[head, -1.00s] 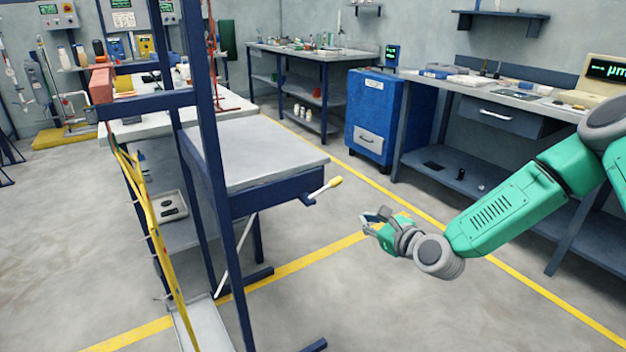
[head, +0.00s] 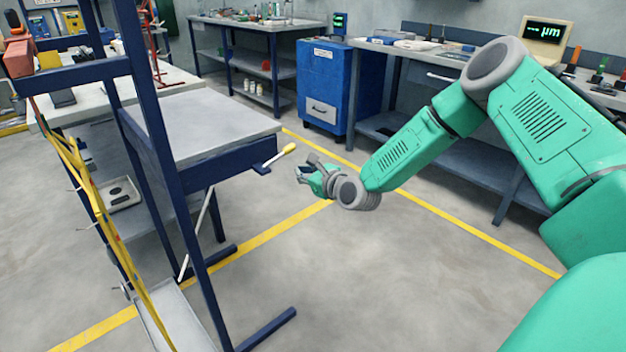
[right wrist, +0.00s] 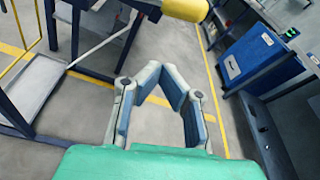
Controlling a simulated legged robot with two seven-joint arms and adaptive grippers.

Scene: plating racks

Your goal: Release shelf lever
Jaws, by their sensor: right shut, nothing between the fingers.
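The shelf lever (head: 279,156) sticks out from the front right corner of the grey shelf (head: 205,122) on the blue rack. It has a pale rod and a yellow knob. In the right wrist view its yellow knob (right wrist: 186,9) shows at the top edge, partly cut off. My right gripper (head: 302,173) is shut and empty, a little right of and below the knob in the head view, apart from it. In the right wrist view the fingertips (right wrist: 164,72) meet below the knob, with a gap between. My left gripper is not in view.
A blue rack upright (head: 163,130) and yellow cables (head: 93,200) stand at left. A white brace (head: 197,235) runs below the shelf. A blue cabinet (head: 325,85) and a workbench (head: 410,62) stand behind my right arm. The floor in front is clear.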

